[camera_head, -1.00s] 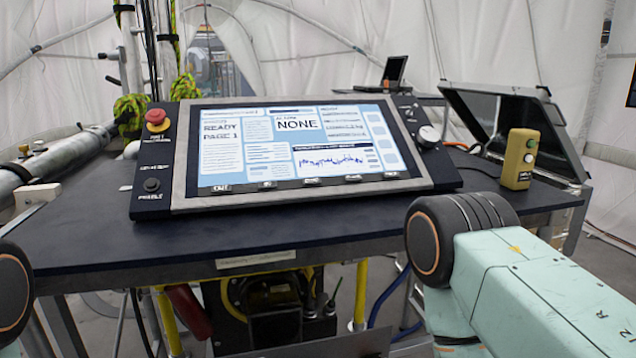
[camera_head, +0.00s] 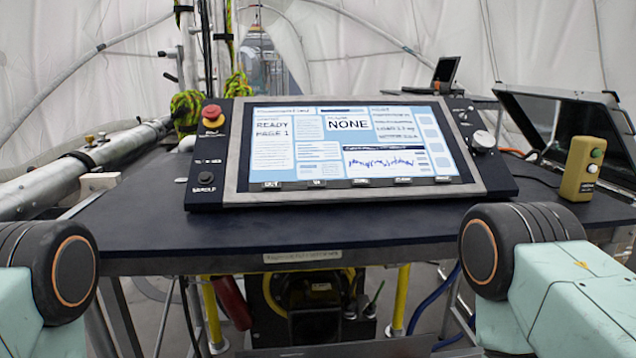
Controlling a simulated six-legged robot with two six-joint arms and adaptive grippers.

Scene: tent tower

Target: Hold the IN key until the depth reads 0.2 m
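A tilted control console (camera_head: 348,193) stands on a dark table. Its lit screen (camera_head: 350,140) reads READY, PAGE 1 and NONE. I cannot make out a depth figure in the small text. A row of small keys runs along the screen's lower edge. The first seems to read OUT, and the second, which seems to be the IN key (camera_head: 317,183), is too small to read surely. Nothing covers the keys. Only rounded joints and pale green links of my two arms show at the lower left and lower right. Neither gripper is in view.
A red stop button (camera_head: 212,114), a black ENABLE button (camera_head: 206,179) and a knob (camera_head: 482,140) sit on the console. A yellow button box (camera_head: 582,168) and an open case (camera_head: 560,118) are at the right. The table (camera_head: 330,226) is bare before the console.

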